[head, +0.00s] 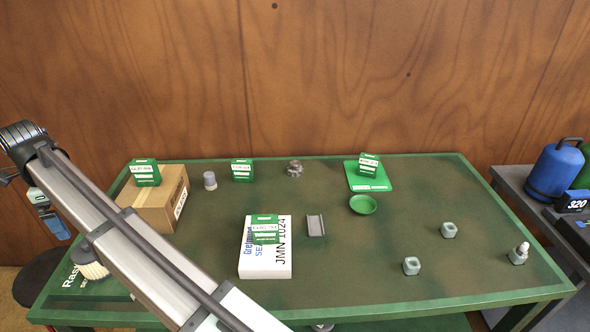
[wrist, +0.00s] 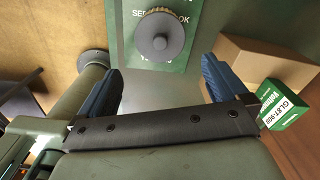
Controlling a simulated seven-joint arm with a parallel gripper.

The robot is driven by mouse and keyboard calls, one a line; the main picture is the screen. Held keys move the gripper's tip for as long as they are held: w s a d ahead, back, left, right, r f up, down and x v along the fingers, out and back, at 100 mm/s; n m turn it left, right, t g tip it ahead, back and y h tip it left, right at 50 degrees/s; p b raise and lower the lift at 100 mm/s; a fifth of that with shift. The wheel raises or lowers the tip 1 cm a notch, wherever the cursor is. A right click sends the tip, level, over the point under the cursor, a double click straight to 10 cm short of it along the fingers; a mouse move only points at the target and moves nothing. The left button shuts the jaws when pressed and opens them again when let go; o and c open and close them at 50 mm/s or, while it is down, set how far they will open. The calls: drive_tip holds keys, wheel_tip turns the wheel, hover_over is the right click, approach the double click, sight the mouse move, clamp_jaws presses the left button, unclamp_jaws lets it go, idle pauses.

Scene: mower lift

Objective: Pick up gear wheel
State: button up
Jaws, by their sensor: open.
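A small grey metallic toothed piece (head: 295,169), which looks like the gear wheel, sits at the back middle of the green bench (head: 390,285). It does not show in the wrist view. My gripper (wrist: 160,64) is open, its two blue fingers apart with nothing between them. In the head view it appears to be at the far left, partly hidden by my arm, well away from the gear wheel. Ahead of the fingers in the wrist view is a round grey knob with a bristly rim (wrist: 160,37), seemingly the brush (head: 90,264) at the bench's left end.
A cardboard box (head: 158,205) with a green carton on top stands at the left. A grey cylinder (head: 210,180) and green carton (head: 242,170) are left of the gear wheel. A white box (head: 265,262), metal channel (head: 316,225) and green dish (head: 363,204) lie nearer.

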drive_tip(key=w+d+m, duration=0.2)
drive_tip(key=w+d, duration=0.6)
drive_tip(key=w, duration=0.2)
drive_tip(key=m, duration=0.6)
approach(295, 163)
wheel_tip(295, 163, down, 11)
drive_tip(key=shift+a+f, duration=0.1)
drive_tip(key=shift+c, duration=0.2)
drive_tip(key=c, duration=1.3)
